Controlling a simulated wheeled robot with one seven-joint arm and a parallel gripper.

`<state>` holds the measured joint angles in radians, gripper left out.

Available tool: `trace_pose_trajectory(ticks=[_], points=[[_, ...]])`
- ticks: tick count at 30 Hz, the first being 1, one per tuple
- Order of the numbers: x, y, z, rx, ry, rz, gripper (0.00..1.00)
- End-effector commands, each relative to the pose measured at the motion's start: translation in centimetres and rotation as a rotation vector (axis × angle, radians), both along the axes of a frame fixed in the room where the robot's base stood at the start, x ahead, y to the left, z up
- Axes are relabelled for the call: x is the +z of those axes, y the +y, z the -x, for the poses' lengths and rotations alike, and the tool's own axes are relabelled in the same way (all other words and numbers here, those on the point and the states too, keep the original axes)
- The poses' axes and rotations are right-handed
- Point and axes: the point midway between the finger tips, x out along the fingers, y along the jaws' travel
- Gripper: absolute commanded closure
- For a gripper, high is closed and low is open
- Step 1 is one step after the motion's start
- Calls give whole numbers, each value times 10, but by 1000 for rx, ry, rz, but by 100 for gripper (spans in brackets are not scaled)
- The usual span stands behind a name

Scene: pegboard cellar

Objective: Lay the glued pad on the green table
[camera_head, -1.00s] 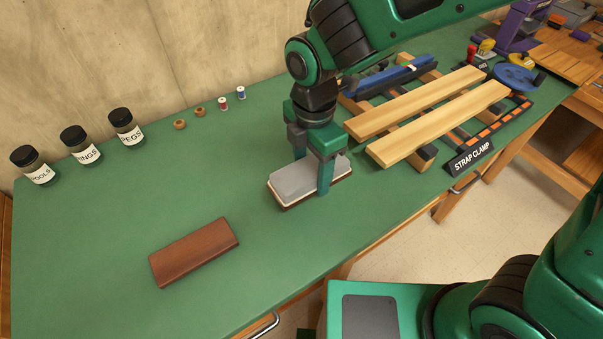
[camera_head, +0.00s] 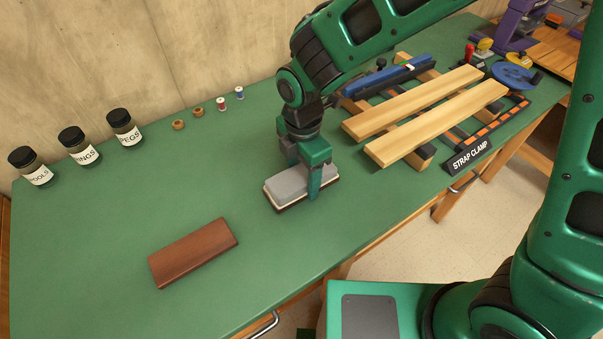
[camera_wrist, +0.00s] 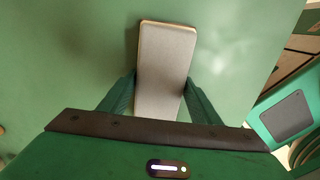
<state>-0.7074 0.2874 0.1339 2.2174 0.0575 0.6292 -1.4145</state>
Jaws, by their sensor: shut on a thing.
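The glued pad (camera_head: 288,184) is a flat oblong with a grey top, a pale cream layer and a dark brown underside. My gripper (camera_head: 304,172) is shut across its width and points down at the green table (camera_head: 110,210). The pad is very low over the table; I cannot tell whether its underside touches. In the wrist view the pad's grey face (camera_wrist: 166,60) runs lengthwise between the two fingers (camera_wrist: 162,98). The far finger is partly hidden in the head view.
A brown block (camera_head: 193,252) lies to the left of the pad. Jars (camera_head: 80,147) and small spools (camera_head: 222,104) line the wall. A strap clamp rack with pale boards (camera_head: 437,115) stands at right. The table between block and jars is clear.

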Motion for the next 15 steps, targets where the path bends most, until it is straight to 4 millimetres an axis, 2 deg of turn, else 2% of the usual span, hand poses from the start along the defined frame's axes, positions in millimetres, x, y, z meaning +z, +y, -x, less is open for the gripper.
trace_pose_trajectory(ticks=[2,3,4,15], points=[[-2,0,0,0,0,0,68],[-2,0,0,1,0,0,33],[-2,0,0,1,0,0,26],[2,1,0,1,-1,-1,24]])
